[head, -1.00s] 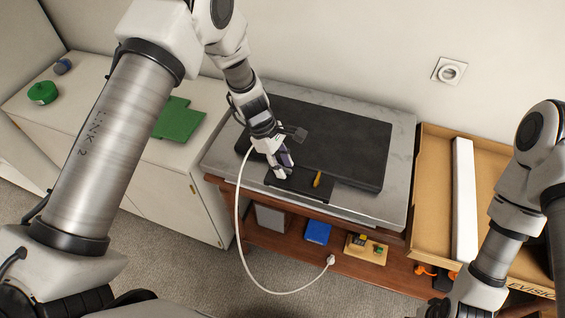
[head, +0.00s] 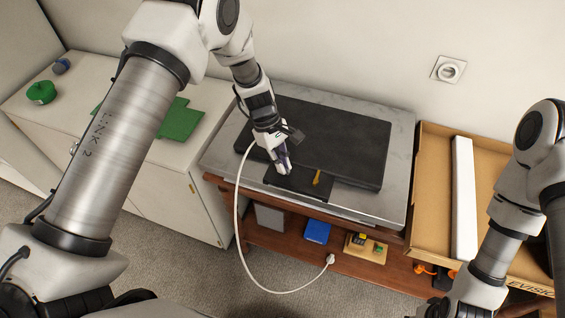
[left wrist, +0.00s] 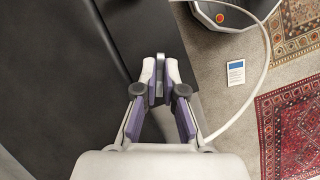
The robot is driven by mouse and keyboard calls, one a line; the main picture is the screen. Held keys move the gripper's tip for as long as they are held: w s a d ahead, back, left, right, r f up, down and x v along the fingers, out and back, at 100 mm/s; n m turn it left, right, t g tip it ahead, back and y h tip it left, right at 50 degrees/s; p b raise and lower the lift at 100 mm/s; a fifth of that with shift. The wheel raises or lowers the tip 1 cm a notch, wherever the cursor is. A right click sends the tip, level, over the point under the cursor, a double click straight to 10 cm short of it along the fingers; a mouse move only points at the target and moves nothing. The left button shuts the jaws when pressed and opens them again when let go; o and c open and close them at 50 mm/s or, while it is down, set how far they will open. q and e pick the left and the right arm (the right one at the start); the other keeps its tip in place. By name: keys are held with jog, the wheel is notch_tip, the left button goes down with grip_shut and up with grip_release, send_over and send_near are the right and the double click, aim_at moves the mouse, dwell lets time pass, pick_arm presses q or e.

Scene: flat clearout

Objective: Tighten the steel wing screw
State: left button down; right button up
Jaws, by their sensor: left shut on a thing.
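My left gripper (head: 283,170) is over the near edge of a dark flat panel (head: 335,135), at a smaller black plate (head: 298,184). In the left wrist view its purple-lined fingers (left wrist: 160,88) close together at the tips on a small grey piece (left wrist: 159,93), which looks like the steel wing screw. Only a sliver of it shows between the tips. In the head view the fingers hide the screw, so I cannot tell how deep it sits. My right arm is at the right edge; its gripper is out of the picture.
The panel rests on a marble-topped wooden stand (head: 218,158). A cardboard box (head: 428,190) with a white bar (head: 464,200) is at right. A white cable (head: 239,240) hangs in front.

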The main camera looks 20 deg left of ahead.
pick_arm(q)
jog(key=m+g, duration=0.1)
jog(key=m, duration=0.2)
jog(key=shift+f+m+y+b, duration=0.15)
jog(key=shift+m+y+b, duration=0.2)
jog(key=shift+m+y, duration=0.05)
jog(key=m+g+y, duration=0.1)
jog(key=m, duration=0.2)
jog(key=shift+d+m+b, duration=0.1)
jog(key=shift+m+b, duration=0.2)
jog(key=shift+b, duration=0.05)
jog(key=m+y, duration=0.2)
jog(key=m, duration=0.3)
jog(key=shift+w+m, duration=0.1)
jog(key=shift+m, duration=0.3)
jog(key=c, duration=1.3)
grip_release()
jog(key=shift+d, duration=0.1)
jog(key=shift+w+g, duration=0.1)
jog(key=shift+g, duration=0.2)
